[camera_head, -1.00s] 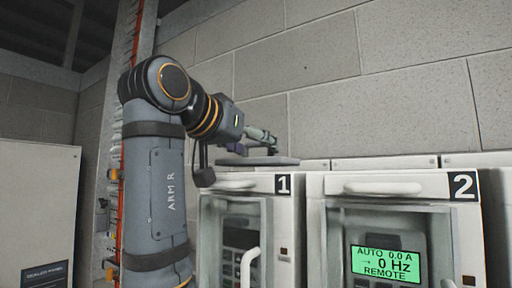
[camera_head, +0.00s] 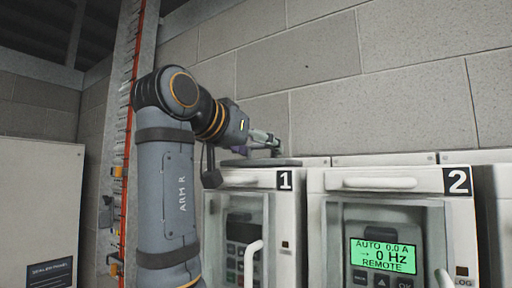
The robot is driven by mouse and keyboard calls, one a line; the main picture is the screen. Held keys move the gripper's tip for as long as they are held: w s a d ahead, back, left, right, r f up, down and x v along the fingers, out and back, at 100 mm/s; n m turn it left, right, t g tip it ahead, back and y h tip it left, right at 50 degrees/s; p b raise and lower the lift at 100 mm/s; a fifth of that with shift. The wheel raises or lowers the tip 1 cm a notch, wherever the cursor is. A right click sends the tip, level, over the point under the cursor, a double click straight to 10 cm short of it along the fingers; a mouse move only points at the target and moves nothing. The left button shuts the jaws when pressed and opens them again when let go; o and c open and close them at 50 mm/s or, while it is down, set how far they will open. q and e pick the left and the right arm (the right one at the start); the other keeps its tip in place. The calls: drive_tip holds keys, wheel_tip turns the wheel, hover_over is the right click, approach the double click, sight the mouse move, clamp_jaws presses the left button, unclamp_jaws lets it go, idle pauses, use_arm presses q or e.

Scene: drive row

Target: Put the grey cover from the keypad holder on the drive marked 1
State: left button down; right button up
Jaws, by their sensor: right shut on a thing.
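The drive marked 1 (camera_head: 212,240) is a pale cabinet with a windowed front, a bar handle and a dark keypad area (camera_head: 243,232) inside. A flat dark grey piece (camera_head: 258,162) lies at its top edge; whether it rests there or is held just above is unclear. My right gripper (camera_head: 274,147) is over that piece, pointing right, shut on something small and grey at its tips. That is likely the grey cover, but it is too small to be sure. The keypad holder cannot be made out. My left gripper is not in view.
The drive marked 2 (camera_head: 318,240) stands close on the right, its green screen (camera_head: 383,256) lit. A block wall (camera_head: 400,85) is close behind the drives. A pale cabinet (camera_head: 35,205) stands at the left, beside a post with a red strip (camera_head: 127,160).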

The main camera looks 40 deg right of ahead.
drive_tip(key=o, duration=0.6)
drive_tip(key=shift+d, duration=0.1)
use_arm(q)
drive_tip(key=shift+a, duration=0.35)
use_arm(e)
drive_tip(key=o, duration=0.6)
drive_tip(key=shift+c, duration=0.2)
drive_tip(key=shift+c, duration=0.7)
drive_tip(key=shift+a, duration=0.2)
drive_tip(key=shift+f+v, duration=0.15)
drive_tip(key=shift+v, duration=0.55)
drive_tip(key=shift+f+v, duration=0.1)
drive_tip(key=shift+v, duration=0.6)
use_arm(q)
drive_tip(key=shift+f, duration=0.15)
use_arm(e)
drive_tip(key=shift+r, duration=0.1)
